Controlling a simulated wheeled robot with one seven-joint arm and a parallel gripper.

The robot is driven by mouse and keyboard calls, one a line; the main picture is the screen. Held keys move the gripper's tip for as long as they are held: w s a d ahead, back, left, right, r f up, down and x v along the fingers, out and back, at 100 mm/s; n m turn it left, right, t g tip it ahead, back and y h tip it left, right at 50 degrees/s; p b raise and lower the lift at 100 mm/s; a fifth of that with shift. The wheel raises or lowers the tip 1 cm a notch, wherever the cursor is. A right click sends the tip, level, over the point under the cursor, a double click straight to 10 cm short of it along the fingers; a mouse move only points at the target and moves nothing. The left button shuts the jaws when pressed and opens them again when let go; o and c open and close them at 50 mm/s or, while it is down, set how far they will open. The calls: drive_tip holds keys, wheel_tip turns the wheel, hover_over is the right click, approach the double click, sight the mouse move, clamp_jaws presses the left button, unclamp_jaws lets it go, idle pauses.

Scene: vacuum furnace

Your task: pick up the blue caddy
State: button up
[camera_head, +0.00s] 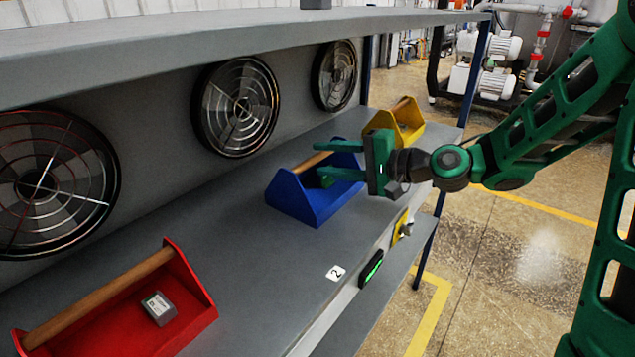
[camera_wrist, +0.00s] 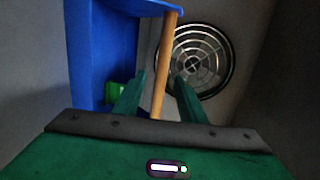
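The blue caddy (camera_head: 310,205) stands on the grey shelf, in the middle of the head view. Its wooden handle (camera_head: 311,161) runs along its top. My gripper (camera_head: 320,160) reaches in from the right at the caddy, fingers apart. In the wrist view the blue caddy (camera_wrist: 105,50) fills the upper left. There its handle (camera_wrist: 165,65) passes between the two fingers of my gripper (camera_wrist: 158,95), with gaps visible on both sides. A bright green item (camera_wrist: 113,94) shows inside the caddy, partly behind a finger.
A red caddy (camera_head: 190,287) holding a grey box (camera_head: 158,308) stands at the near left. A yellow caddy (camera_head: 407,118) stands beyond the blue one. An upper shelf (camera_head: 200,35) hangs above. Round fans (camera_head: 238,106) line the back wall. Bare shelf (camera_head: 235,240) separates the red and blue caddies.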

drive_tip(key=shift+x, duration=3.45)
clamp_jaws()
drive_tip(key=shift+f, duration=0.15)
